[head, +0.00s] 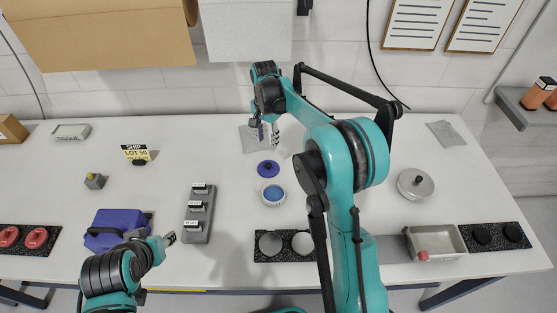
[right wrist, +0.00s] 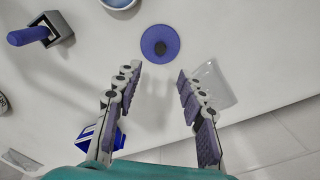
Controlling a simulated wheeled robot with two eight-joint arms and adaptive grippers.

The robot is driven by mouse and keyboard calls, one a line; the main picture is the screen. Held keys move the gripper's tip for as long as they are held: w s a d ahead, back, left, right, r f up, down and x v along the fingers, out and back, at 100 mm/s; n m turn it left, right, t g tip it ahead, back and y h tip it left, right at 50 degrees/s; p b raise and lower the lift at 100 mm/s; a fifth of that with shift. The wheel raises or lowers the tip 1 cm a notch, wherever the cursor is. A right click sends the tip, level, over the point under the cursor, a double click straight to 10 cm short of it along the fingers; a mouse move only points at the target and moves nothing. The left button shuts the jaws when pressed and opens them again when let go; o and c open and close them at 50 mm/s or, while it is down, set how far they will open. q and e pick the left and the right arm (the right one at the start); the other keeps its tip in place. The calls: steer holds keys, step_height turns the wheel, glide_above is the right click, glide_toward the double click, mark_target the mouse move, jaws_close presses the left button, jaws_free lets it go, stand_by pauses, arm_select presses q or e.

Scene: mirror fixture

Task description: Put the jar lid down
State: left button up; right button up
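The jar lid (head: 268,168) is a round dark blue disc with a raised middle. It lies on the white table just behind the open jar (head: 273,194), which shows light blue inside. The lid also shows in the right wrist view (right wrist: 160,42), beyond the fingertips and apart from them. My right gripper (head: 266,138) is behind the lid, its fingers spread and empty; the wrist view shows the gap between them (right wrist: 157,80). My left gripper (head: 168,239) is low at the left, near the blue case; its fingers are too small to judge.
A grey labelled rack (head: 199,213) and a blue case (head: 118,230) stand left. A dark pad with two discs (head: 262,256) lies in front of the jar. A purple-handled tool in a grey block (right wrist: 40,35) and a clear sheet (right wrist: 212,85) flank my right gripper.

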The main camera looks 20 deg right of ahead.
steer(key=s+r+n+t, duration=0.2)
steer(key=s+r, duration=0.3)
steer(key=s, duration=0.2)
steer(key=s+r+n+t, duration=0.1)
steer(key=s+r+n, duration=0.25)
steer(key=s, duration=0.35)
steer(key=s+f+n+t, duration=0.1)
steer(key=s+n+t, duration=0.1)
steer(key=s, duration=0.6)
steer(key=s+d+f+n+t, duration=0.1)
steer(key=s+f+n+t, duration=0.1)
steer(key=s, duration=0.5)
steer(key=shift+s+f+n, duration=0.15)
steer(key=shift+s+n, duration=0.25)
steer(key=shift+n, duration=0.15)
step_height(320, 180, down, 6)
steer(key=b, duration=0.6)
steer(key=shift+f, duration=0.15)
